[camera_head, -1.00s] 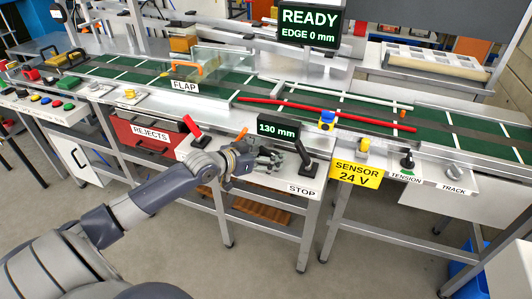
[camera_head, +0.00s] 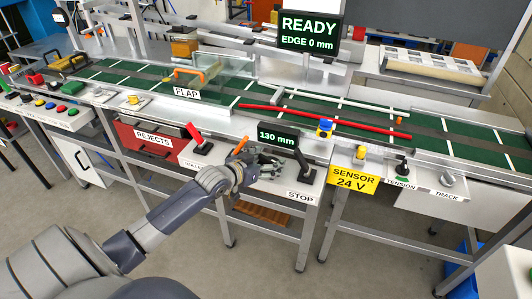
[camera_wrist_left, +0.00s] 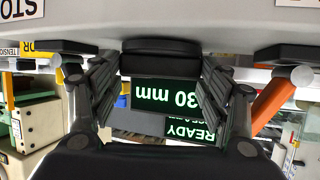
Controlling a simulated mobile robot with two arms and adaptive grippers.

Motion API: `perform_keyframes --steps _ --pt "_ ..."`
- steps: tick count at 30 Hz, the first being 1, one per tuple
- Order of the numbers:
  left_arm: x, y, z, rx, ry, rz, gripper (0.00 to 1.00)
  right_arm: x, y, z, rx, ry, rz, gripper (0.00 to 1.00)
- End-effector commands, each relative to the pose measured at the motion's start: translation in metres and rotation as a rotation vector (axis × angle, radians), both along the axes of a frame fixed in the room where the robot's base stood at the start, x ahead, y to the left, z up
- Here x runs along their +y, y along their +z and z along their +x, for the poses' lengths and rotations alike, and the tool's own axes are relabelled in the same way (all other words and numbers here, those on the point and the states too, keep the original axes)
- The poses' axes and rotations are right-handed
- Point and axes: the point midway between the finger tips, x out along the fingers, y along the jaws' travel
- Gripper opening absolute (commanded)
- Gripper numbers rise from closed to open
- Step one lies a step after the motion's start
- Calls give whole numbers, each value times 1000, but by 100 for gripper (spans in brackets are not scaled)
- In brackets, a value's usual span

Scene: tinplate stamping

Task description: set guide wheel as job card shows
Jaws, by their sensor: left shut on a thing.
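My left gripper (camera_head: 256,171) is at the front ledge of the line, just below the small 130 mm display (camera_head: 278,136). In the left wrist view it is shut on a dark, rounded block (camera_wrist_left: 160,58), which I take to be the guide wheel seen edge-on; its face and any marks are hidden. In that upside-down view the display (camera_wrist_left: 150,93) shows behind the fingers, partly covered. The large screen (camera_head: 309,30) reads READY, EDGE 0 mm. I cannot make out a job card for certain. My right gripper is not in view.
A black STOP lever (camera_head: 304,164) stands close right of the gripper and a red lever (camera_head: 194,134) to the left. An orange handle (camera_head: 240,145) is close by. Red rails (camera_head: 330,122) lie over the green belt behind. The yellow sensor sign (camera_head: 354,178) hangs at right.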

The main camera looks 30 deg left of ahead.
Motion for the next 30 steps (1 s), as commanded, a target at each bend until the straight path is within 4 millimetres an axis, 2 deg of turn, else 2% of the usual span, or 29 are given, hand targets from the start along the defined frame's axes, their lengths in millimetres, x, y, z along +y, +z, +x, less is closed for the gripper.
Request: perform_keyframes --steps 1,12,21,30 --pt "-1 7 1 -3 24 -8 46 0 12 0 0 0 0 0" --pt "-3 7 2 -8 177 -7 46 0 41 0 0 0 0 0" --pt "-3 5 2 -9 288 -5 46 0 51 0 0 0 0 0" --pt "-3 4 2 -8 306 0 46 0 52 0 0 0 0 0"
